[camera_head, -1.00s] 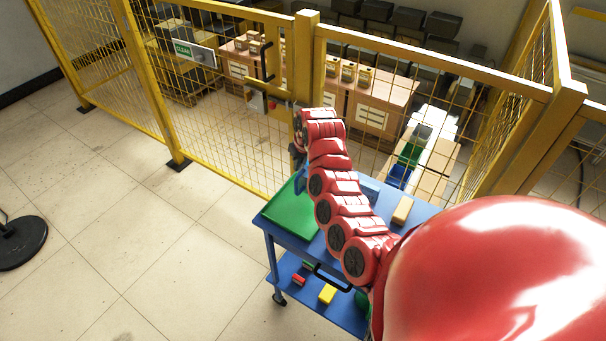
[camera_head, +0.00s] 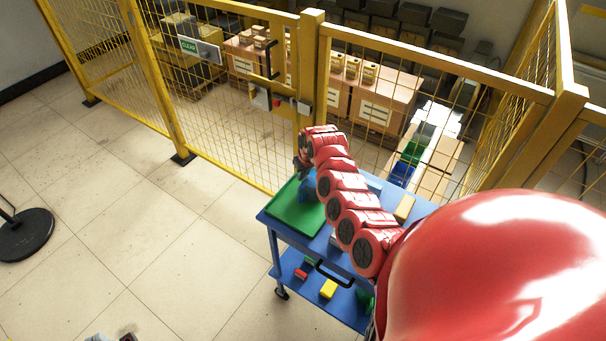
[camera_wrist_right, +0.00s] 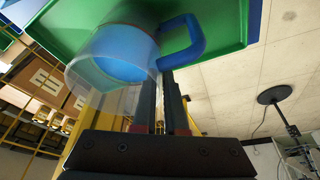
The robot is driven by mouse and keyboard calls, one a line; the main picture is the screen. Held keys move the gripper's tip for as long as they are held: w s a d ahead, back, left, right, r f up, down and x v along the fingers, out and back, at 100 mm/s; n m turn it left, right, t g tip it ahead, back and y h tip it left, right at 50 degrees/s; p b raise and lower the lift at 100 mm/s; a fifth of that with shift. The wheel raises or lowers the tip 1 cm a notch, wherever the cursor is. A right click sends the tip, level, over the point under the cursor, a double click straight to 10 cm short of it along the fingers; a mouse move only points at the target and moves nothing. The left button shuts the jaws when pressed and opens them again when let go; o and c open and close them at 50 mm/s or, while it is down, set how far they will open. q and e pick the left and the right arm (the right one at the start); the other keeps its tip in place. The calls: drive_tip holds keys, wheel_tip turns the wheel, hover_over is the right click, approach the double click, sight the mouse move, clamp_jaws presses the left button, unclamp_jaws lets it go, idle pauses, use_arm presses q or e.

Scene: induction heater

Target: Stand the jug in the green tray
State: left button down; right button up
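The jug (camera_wrist_right: 112,62) has a clear body, a blue area inside and a blue handle. In the right wrist view my right gripper (camera_wrist_right: 163,82) has its two dark fingers close together at the handle, and they appear shut on it. In the head view the jug is a small blue shape (camera_head: 309,188) over the green tray (camera_head: 287,212), just below my right gripper (camera_head: 303,163). The tray's green floor also shows in the right wrist view (camera_wrist_right: 222,18). I cannot tell whether the jug's base touches the tray. My left gripper is not recognisable in view.
The tray sits on a blue cart (camera_head: 285,233) with a tan block (camera_head: 404,208) at its right. Coloured blocks, including a yellow one (camera_head: 328,289), lie on its lower shelf. A yellow mesh fence (camera_head: 225,145) stands right behind.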

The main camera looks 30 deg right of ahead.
drive_tip(key=o, duration=0.4)
drive_tip(key=shift+c, duration=0.2)
